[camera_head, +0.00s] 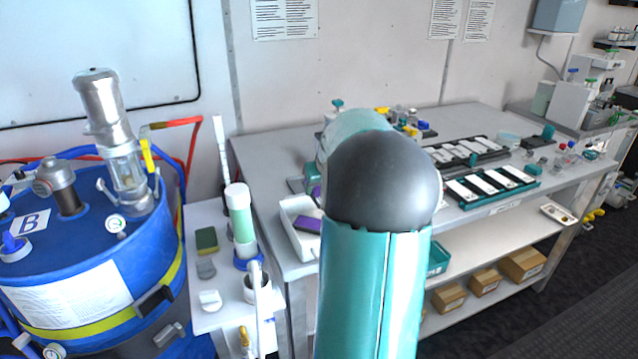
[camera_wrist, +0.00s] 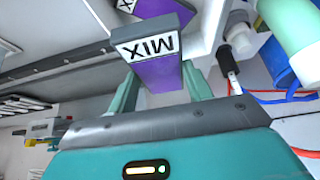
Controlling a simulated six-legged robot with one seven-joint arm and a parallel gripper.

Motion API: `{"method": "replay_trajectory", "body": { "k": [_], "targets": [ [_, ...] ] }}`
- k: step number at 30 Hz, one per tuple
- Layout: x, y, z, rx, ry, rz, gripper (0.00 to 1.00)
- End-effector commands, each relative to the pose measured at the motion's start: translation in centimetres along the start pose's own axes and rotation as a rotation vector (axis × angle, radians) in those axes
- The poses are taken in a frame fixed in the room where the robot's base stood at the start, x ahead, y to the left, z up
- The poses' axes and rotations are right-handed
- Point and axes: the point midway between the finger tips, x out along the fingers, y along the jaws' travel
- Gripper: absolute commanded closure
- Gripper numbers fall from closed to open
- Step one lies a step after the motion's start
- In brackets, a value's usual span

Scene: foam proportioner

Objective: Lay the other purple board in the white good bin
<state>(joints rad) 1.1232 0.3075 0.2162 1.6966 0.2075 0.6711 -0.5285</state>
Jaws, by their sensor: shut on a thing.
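My gripper (camera_wrist: 162,88) is shut on a purple board (camera_wrist: 160,72) with a white "MIX" label, held between its teal fingers. In the head view my arm hides most of the gripper; a bit of purple (camera_head: 317,192) beside the arm appears to be the held board. The white bin (camera_head: 303,246) stands at the left end of the bench. Another purple board (camera_head: 308,224) lies in it; this also shows with its "MIX" label at the top of the wrist view (camera_wrist: 155,8). The held board is close to the bin; I cannot tell whether it touches it.
A white side stand (camera_head: 215,262) with a green-and-white cylinder (camera_head: 241,215) is left of the bench. A blue drum (camera_head: 110,250) stands further left. Teal and black racks with white strips (camera_head: 492,187) fill the bench's right part. My arm blocks the bench's middle.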

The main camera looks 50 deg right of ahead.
Motion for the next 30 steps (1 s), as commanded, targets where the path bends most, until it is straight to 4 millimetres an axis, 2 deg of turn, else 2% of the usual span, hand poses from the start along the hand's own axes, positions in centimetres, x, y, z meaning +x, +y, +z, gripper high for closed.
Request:
{"method": "replay_trajectory", "body": {
  "k": [13, 25, 26, 29, 30],
  "targets": [
    [4.0, 0.0, 2.6, 0.0, 0.0, 0.0, 0.73],
    [4.8, 0.0, 2.7, -0.001, 0.001, 0.0, 0.73],
    [4.8, 0.0, 2.7, -0.001, 0.001, 0.0, 0.46],
    [4.8, 0.0, 2.7, -0.001, 0.001, 0.0, 0.26],
    [4.8, 0.0, 2.7, -0.001, 0.001, 0.0, 0.24]
  ]
}}
